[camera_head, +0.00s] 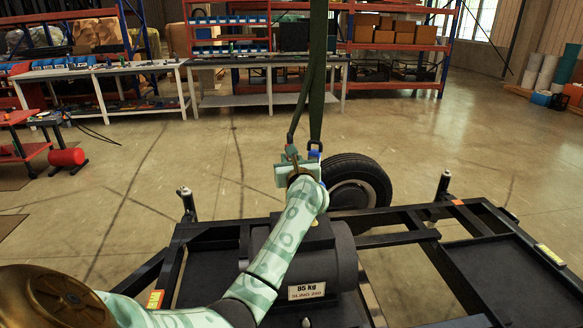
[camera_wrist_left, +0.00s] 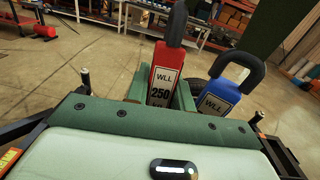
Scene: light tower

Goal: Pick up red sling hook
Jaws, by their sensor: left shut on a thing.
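The red sling hook (camera_wrist_left: 167,62), with a white "WLL 250" label, stands upright between the green fingers of my left gripper (camera_wrist_left: 161,92), which is shut on it. In the head view my left gripper (camera_head: 293,165) is at the lower end of the slings; the red hook is mostly hidden there. A blue sling hook (camera_wrist_left: 220,97), also labelled WLL, hangs just to the right, outside the fingers. It also shows in the head view (camera_head: 315,153). The dark green slings (camera_head: 318,85) hang from above. My right gripper is not in view.
Below my arm a dark cylindrical load (camera_head: 325,262) marked "85 kg" sits on a black frame (camera_head: 405,238) with upright posts. A wheel (camera_head: 357,184) is behind the slings. Workbenches (camera_head: 105,72) and shelves stand at the back. Open floor lies between.

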